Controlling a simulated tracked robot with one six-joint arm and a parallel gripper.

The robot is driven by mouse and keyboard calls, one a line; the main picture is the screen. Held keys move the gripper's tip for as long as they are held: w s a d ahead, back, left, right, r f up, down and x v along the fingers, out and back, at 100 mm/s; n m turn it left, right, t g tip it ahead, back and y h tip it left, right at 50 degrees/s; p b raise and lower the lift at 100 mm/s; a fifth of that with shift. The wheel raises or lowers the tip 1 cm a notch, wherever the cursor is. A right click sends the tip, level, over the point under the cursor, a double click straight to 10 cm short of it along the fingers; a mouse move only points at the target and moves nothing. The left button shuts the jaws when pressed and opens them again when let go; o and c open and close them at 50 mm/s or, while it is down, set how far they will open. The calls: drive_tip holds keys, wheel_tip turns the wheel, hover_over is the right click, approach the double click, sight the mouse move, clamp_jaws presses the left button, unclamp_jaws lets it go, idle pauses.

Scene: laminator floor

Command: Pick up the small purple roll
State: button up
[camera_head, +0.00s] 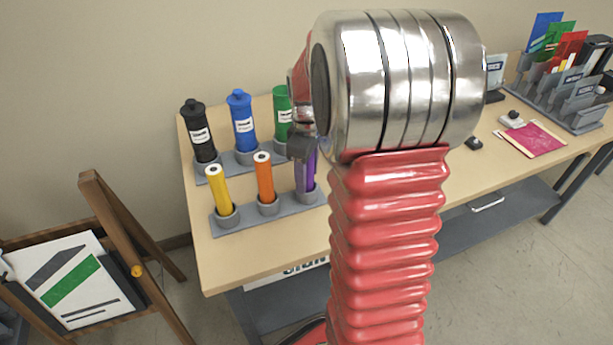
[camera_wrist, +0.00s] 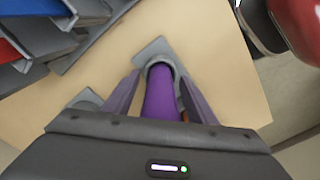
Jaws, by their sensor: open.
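The small purple roll (camera_head: 311,171) stands upright in the right cup of the front holder (camera_head: 243,217), partly hidden behind my arm in the head view. In the wrist view the purple roll (camera_wrist: 161,93) lies between the two fingers of my gripper (camera_wrist: 160,90). The fingers are apart, one on each side of the roll. I cannot tell whether either finger touches it. In the head view my gripper (camera_head: 300,148) shows only in part, at the upper end of the roll.
Yellow (camera_head: 219,188) and orange (camera_head: 265,178) rolls stand in the same holder. Larger black (camera_head: 199,135), blue (camera_head: 241,122) and green (camera_head: 283,108) rolls stand behind. A grey sorter (camera_head: 560,95) with coloured sheets is at far right. A wooden easel (camera_head: 130,250) stands left of the table.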

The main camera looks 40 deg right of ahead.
drive_tip(key=shift+c, duration=0.2)
drive_tip(key=c, duration=1.2)
drive_tip(key=shift+r, duration=0.1)
wheel_tip(320, 180, up, 10)
drive_tip(key=shift+f, duration=0.15)
drive_tip(key=shift+s, duration=0.1)
idle(0.6)
